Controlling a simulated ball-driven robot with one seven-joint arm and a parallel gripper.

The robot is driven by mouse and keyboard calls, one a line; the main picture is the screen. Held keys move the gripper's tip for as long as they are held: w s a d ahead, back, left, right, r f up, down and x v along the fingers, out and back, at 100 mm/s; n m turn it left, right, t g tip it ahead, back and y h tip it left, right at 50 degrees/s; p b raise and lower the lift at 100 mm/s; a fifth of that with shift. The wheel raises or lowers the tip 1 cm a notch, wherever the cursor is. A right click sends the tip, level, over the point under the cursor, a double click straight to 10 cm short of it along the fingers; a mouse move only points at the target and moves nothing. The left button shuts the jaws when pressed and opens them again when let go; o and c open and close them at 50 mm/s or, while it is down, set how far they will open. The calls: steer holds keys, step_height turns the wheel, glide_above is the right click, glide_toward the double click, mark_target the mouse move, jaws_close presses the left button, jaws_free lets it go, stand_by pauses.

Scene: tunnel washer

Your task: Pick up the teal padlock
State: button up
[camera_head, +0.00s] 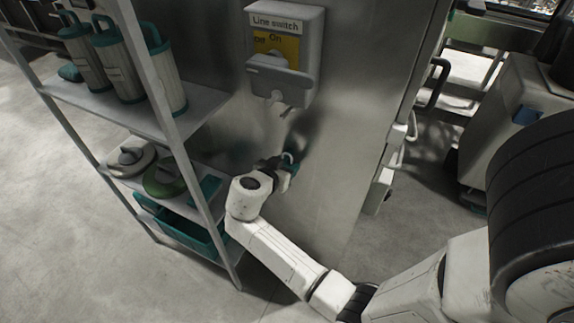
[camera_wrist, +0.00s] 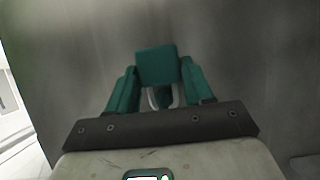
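The teal padlock (camera_wrist: 157,66) is in the middle of the wrist view, a blocky teal body with a grey shackle on the side towards my palm. My gripper (camera_wrist: 158,75) has its two teal fingers closed in on either side of the body, and it appears shut on the padlock. In the head view my gripper (camera_head: 281,169) is in front of the steel cabinet face, below the line switch, with a small teal piece and pale loop of the padlock (camera_head: 289,159) at its tip. The fingers' contact is too small to make out there.
The line switch box (camera_head: 283,79) sticks out of the cabinet (camera_head: 330,150) above my gripper. A shelf rack (camera_head: 147,112) with teal-topped canisters, lidded items and a teal bin (camera_head: 188,232) stands close on the left. Handles (camera_head: 398,137) stick out on the right. Bare floor lies around.

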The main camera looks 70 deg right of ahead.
steer(key=c, duration=0.7)
steer(key=shift+o, duration=0.2)
steer(key=shift+r, duration=0.55)
steer(key=shift+a+r+b, duration=0.15)
steer(key=shift+a+b, duration=0.15)
steer(key=shift+b, duration=0.15)
steer(key=w+a+b, duration=0.1)
steer(key=a+b, duration=0.3)
steer(key=a, duration=1.3)
steer(key=shift+a, duration=0.25)
